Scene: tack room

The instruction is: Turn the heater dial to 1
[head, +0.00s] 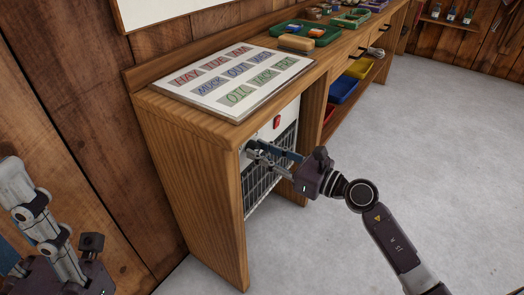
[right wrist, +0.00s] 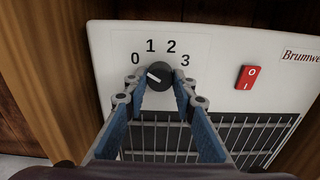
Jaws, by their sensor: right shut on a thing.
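The white heater (head: 287,117) stands in the bay under the wooden bench. In the right wrist view its panel (right wrist: 112,38) carries a black round dial (right wrist: 159,74) under the printed numbers 0, 1, 2 and 3. The dial's white mark slants up and left, toward the 0 side. My right gripper (right wrist: 160,82) is shut on the dial, a fingertip at each side. In the head view the right gripper (head: 252,151) reaches in at the heater's front, and the dial is hidden. My left gripper (head: 40,215) is at the lower left, away from the heater; its fingertips are unclear.
A red rocker switch (right wrist: 248,77) sits right of the dial, above a wire grille (right wrist: 215,130). The bench's wooden side panel (head: 195,185) stands close left of the heater. A word board (head: 235,78) lies on top. Grey floor (head: 420,130) is clear at the right.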

